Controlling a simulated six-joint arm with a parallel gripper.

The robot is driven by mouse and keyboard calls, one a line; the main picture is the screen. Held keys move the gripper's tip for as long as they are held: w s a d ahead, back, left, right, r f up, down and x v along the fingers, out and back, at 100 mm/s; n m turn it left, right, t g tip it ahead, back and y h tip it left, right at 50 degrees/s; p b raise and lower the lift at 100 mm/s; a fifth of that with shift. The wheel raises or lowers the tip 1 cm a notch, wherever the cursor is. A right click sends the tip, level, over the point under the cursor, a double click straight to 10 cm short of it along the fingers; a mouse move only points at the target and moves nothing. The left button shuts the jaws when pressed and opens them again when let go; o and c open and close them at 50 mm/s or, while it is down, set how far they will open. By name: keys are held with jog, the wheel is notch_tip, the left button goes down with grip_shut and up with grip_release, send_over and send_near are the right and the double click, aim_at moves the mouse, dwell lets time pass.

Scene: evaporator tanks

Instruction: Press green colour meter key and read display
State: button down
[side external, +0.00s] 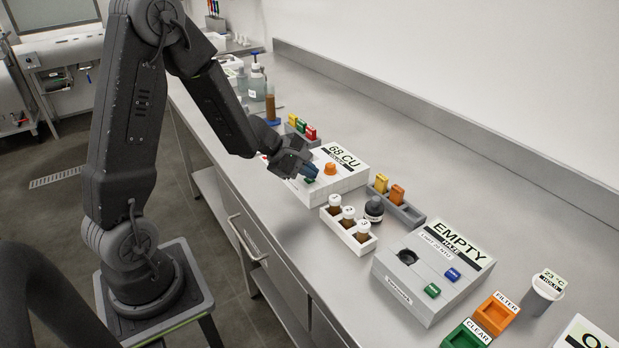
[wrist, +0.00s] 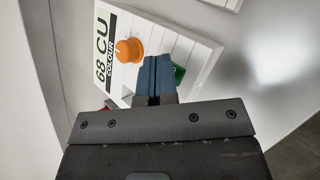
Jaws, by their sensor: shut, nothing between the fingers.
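The white colour meter (side external: 340,160) stands on the bench. Its display (side external: 346,153) reads "68 CU", and the display also shows in the wrist view (wrist: 103,50) with the word "COLOUR". An orange knob (side external: 330,169) sits on its top. My gripper (side external: 311,170) is shut and empty, with its blue fingertips at the meter's top beside the knob. The green key (side external: 309,180) is partly hidden by the fingers. In the wrist view the green key (wrist: 179,74) shows just right of the blue fingertips; whether they touch it I cannot tell.
A white rack of small brown vials (side external: 348,222) and a dark round bottle (side external: 374,208) stand in front of the meter. A haze meter reading "EMPTY" (side external: 432,270) is nearer. Green (side external: 466,337) and orange (side external: 495,312) bins stand at the front right.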

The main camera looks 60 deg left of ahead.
aim_at(309, 180)
jog(key=shift+r, duration=0.1)
dwell(0.3)
jog(key=shift+r, duration=0.75)
jog(key=shift+r, duration=0.1)
jog(key=shift+r, duration=2.45)
